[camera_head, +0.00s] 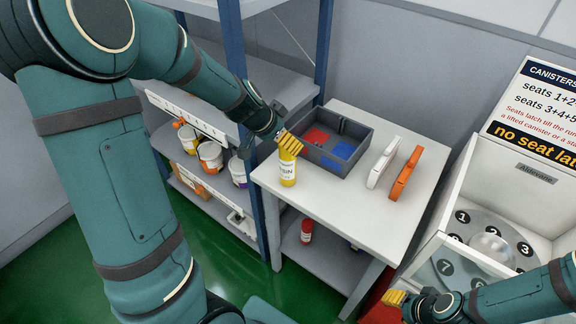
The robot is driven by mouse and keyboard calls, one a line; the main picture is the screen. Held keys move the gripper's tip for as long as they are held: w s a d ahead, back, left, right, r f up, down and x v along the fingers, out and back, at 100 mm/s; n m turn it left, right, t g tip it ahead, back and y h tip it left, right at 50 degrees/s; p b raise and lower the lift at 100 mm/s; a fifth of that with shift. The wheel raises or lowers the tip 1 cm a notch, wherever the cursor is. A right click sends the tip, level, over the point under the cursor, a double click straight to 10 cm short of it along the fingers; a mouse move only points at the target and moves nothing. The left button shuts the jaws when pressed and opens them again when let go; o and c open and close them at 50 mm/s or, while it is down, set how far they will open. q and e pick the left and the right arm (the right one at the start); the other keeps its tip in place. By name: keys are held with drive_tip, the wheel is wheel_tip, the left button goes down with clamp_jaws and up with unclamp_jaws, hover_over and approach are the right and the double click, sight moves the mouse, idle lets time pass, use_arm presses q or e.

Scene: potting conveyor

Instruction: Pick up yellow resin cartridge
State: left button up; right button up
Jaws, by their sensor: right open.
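The yellow resin cartridge (288,171) stands upright near the front left corner of the white table (345,215), with a white label that reads "RESIN" in part. My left gripper (289,146) is right at its top, with yellow fingers pointing down over the cap. The fingers hide the cap, and I cannot tell whether they are shut on it. My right gripper (394,298) is low at the right, away from the cartridge, open and empty.
A grey bin (367,153) with red and blue compartments stands behind the cartridge. A white piece (383,162) and an orange piece (405,173) lie right of it. A red bottle (306,231) stands on the lower shelf. The canister machine (478,212) is at the right.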

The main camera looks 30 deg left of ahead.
sight(288, 163)
use_arm(q)
drive_tip(key=b+x, duration=0.1)
drive_tip(key=x, duration=0.4)
drive_tip(key=shift+d+f+b, duration=0.15)
drive_tip(key=shift+f+b, duration=0.05)
drive_tip(key=shift+b, duration=0.2)
drive_tip(key=shift+r, duration=0.1)
drive_tip(key=c, duration=1.4)
